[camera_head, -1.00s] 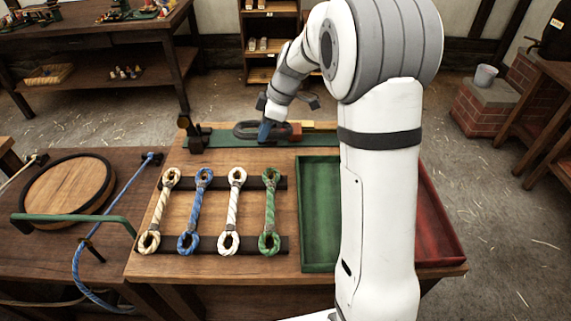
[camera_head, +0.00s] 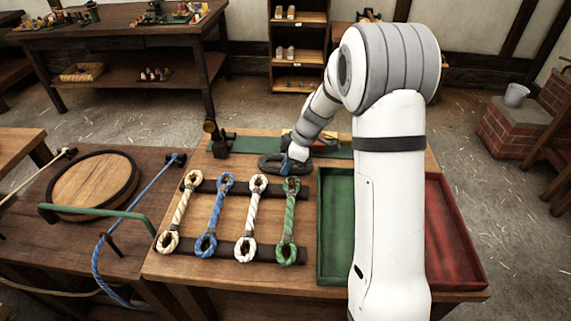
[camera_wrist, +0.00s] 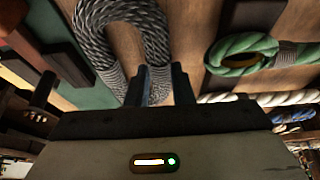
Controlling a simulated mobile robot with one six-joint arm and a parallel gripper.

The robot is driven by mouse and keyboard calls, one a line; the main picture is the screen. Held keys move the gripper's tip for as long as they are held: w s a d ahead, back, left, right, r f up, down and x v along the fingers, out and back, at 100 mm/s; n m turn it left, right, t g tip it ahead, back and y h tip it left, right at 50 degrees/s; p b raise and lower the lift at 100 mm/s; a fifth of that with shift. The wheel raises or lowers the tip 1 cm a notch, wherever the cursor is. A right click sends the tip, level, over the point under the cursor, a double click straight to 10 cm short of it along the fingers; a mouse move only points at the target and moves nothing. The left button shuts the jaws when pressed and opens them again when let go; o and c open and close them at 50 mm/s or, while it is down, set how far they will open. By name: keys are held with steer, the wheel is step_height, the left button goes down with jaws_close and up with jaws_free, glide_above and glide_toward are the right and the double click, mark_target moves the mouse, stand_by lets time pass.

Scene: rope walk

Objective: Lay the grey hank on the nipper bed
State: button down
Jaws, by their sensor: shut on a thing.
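The grey hank (camera_head: 270,163), a dark grey rope loop, is in my gripper (camera_head: 287,165) near the back of the workbench. In the wrist view the hank (camera_wrist: 125,28) runs down to between my gripper's two fingers (camera_wrist: 162,88), which are shut on its near end. The long green bed (camera_head: 258,147), which I take for the nipper bed, lies along the bench's back edge with a dark post at its left end. The hank is in front of this bed, over bare wood; I cannot tell its height. My arm hides part of the bed's right side.
Cream (camera_head: 177,215), blue (camera_head: 215,217), white (camera_head: 252,218) and green (camera_head: 290,222) rope pieces lie across two dark rails in front. A green tray (camera_head: 335,225) and a red tray (camera_head: 452,245) are at right. A green bar (camera_head: 95,212) stands at left.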

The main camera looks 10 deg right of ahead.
steer(key=c, duration=1.3)
jaws_free()
steer(key=shift+o, duration=0.2)
steer(key=v, duration=1.2)
steer(key=s+r+m+h, duration=0.1)
steer(key=s+r+m, duration=0.1)
steer(key=s, duration=0.3)
steer(key=s+r+m+h, duration=0.1)
steer(key=s+r+m, duration=0.1)
steer(key=s+m, duration=0.2)
steer(key=s, duration=0.2)
steer(key=shift+s+d, duration=0.3)
steer(key=shift+d, duration=0.05)
steer(key=s+m, duration=0.3)
steer(key=s, duration=0.2)
steer(key=s+d+f+m+h, duration=0.1)
steer(key=s+m, duration=0.2)
steer(key=s, duration=0.2)
steer(key=s+d+m+t+h, duration=0.1)
steer(key=s+m, duration=0.2)
steer(key=s, duration=0.2)
steer(key=shift+s+d+f, duration=0.15)
steer(key=shift+d, duration=0.1)
steer(key=shift+c, duration=0.4)
steer(key=shift+s+a+m, duration=0.2)
steer(key=shift+a+m, duration=0.05)
steer(key=shift+m, duration=0.05)
steer(key=shift+c, duration=0.7)
steer(key=shift+f, duration=0.1)
